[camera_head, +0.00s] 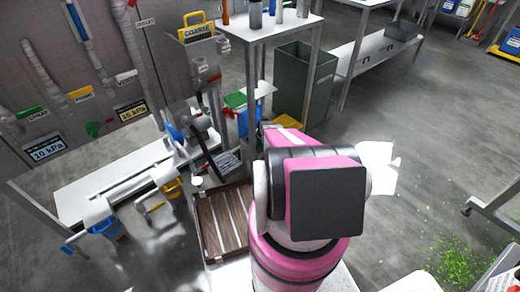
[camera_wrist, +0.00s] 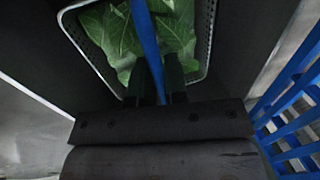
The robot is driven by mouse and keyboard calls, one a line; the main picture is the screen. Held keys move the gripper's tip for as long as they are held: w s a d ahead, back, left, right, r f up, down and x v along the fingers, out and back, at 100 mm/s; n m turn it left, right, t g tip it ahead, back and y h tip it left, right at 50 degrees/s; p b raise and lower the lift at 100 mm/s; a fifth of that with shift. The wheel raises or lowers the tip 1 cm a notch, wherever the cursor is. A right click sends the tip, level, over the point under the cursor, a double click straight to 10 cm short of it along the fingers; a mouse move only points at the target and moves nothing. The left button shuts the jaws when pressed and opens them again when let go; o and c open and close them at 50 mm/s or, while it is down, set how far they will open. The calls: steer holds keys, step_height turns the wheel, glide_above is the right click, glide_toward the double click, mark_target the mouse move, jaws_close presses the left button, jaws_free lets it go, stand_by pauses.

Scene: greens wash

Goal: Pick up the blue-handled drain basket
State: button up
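The drain basket (camera_wrist: 208,38) is a pale perforated basket with large green leaves (camera_wrist: 178,28) in it, at the top of the wrist view. Its blue handle (camera_wrist: 146,35) runs down over the leaves to my gripper (camera_wrist: 159,82). My gripper's two dark fingers are close together, one on each side of the handle, and appear shut on it. The lower part of the basket is out of view. In the head view my pink and black arm covers the gripper, and I cannot make out the basket there.
A blue lattice-sided crate (camera_wrist: 290,110) is close on the right in the wrist view. In the head view, a brown slatted rack (camera_head: 223,222) lies left of my arm. A metal table (camera_head: 270,27) and grey-green bin (camera_head: 305,85) stand beyond. Green scraps (camera_head: 455,262) lie on the floor.

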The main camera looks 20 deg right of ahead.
jaws_close()
steer(key=shift+r, duration=0.1)
